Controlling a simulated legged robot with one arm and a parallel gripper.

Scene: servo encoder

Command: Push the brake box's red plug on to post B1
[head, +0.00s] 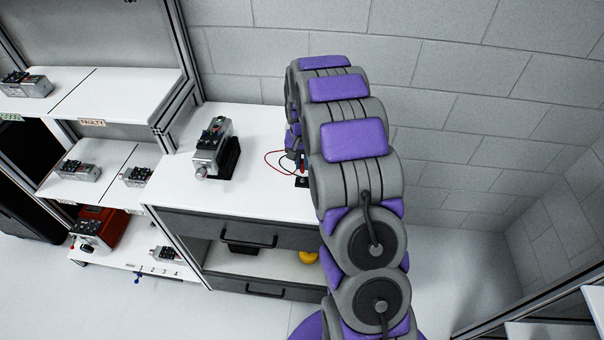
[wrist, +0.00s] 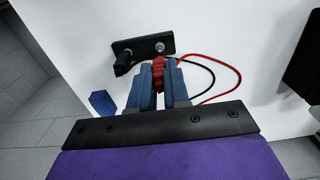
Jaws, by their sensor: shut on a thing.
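The red plug (wrist: 157,72) is between the blue fingers of my gripper (wrist: 159,84), which are shut on it. A black terminal plate (wrist: 143,50) lies on the white bench just beyond the fingertips. A bare silver post (wrist: 160,46) stands at its right, close past the plug's tip; I cannot tell whether they touch. A black plug (wrist: 123,62) sits at the plate's left end. Post labels are not readable. In the head view my arm hides most of the gripper and plate; the red lead (head: 272,156) shows left of it.
Red (wrist: 232,88) and black (wrist: 207,71) leads loop right of my fingers. A small blue block (wrist: 102,103) is left of them. A servo unit on a black stand (head: 211,148) stands on the bench (head: 262,190), left of my arm. Shelves with more units stand farther left.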

